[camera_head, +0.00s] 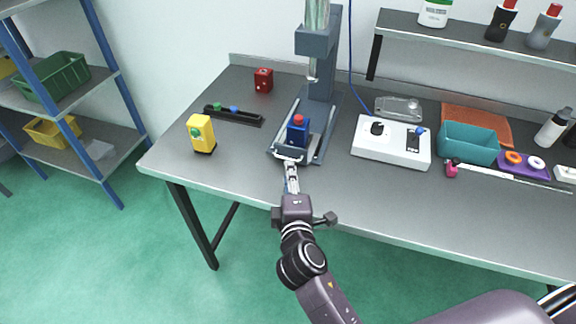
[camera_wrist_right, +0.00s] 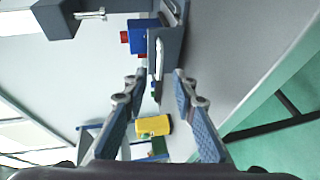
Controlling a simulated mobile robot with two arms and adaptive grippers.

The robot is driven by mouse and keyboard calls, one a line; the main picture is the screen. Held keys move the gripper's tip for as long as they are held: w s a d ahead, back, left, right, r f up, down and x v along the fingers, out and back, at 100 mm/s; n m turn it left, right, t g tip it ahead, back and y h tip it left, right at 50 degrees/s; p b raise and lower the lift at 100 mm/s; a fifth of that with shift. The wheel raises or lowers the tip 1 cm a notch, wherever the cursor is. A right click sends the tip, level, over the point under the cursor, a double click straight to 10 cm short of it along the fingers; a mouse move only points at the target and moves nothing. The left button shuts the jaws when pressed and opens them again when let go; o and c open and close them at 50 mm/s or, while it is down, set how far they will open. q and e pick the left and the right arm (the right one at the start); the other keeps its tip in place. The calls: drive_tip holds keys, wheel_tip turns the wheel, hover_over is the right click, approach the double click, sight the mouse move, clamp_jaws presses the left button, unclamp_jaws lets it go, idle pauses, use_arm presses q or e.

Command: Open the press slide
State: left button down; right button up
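The grey press (camera_head: 317,45) stands at the back middle of the bench. Its slide (camera_head: 313,153) lies low at the front of the press, with a pale bar handle (camera_head: 289,157) on its near edge. A blue block with a red top (camera_head: 298,130) sits on the slide. My right gripper (camera_head: 291,172) is at the handle, coming from the front. In the right wrist view the fingers (camera_wrist_right: 160,78) are apart, and the handle (camera_wrist_right: 160,57) shows ahead, roughly in line with the gap. Contact cannot be told. My left gripper is not in view.
A yellow device (camera_head: 202,133), a black strip with coloured buttons (camera_head: 234,114) and a red cube (camera_head: 264,80) stand left of the press. A white control box (camera_head: 391,143) and a teal bin (camera_head: 468,144) stand to the right. The bench's front edge (camera_head: 240,200) lies under my right arm.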

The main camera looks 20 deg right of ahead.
drive_tip(key=v, duration=0.6)
drive_tip(key=shift+s, duration=0.2)
